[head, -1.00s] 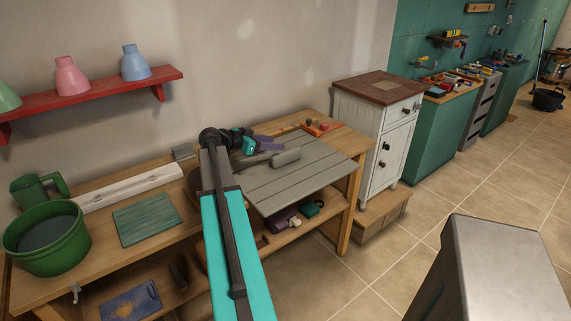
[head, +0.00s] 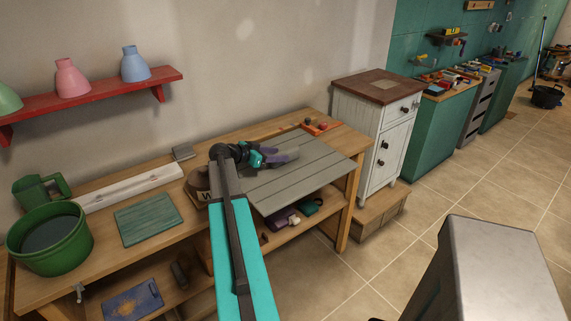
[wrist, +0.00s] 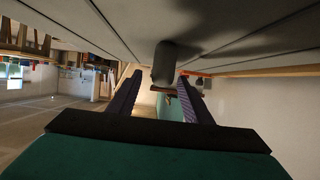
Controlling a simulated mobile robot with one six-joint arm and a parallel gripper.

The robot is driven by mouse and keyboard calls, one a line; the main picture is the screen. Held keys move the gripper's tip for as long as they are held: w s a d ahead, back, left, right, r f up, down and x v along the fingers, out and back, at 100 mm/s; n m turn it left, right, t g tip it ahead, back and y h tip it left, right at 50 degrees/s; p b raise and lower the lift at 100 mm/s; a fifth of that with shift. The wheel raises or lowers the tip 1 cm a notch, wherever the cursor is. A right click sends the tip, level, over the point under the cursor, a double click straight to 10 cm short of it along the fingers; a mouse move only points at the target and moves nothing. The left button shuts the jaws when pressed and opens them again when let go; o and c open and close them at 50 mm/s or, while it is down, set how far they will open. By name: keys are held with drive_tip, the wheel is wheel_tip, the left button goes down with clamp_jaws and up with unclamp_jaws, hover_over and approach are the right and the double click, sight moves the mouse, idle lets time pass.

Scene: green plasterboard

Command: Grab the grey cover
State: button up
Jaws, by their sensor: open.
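The grey cover (head: 300,176) is a slatted panel lying on the wooden workbench. In the wrist view the cover (wrist: 235,22) spans the top of the picture, and its rounded grey handle (wrist: 163,62) shows between my fingertips. My gripper (head: 290,155) has purple fingers and is over the cover at its handle, which the fingers mostly hide in the head view. In the wrist view my gripper (wrist: 160,84) is open, with one finger on each side of the handle. I cannot tell whether either finger touches it.
On the bench, a green board (head: 148,219), a green pot (head: 50,247) and a white rail (head: 130,187) stand left of the cover. An orange tray (head: 318,127) lies behind it. A white cabinet (head: 385,150) stands to the right. A red shelf (head: 100,97) hangs above.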

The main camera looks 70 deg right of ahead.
drive_tip(key=shift+d, duration=0.1)
drive_tip(key=p+x, duration=0.1)
drive_tip(key=x, duration=0.2)
drive_tip(key=shift+s+d, duration=0.15)
drive_tip(key=shift+d, duration=0.1)
drive_tip(key=shift+s+d+f+p, duration=0.35)
drive_tip(key=shift+d+f, duration=0.05)
drive_tip(key=shift+d, duration=0.1)
clamp_jaws()
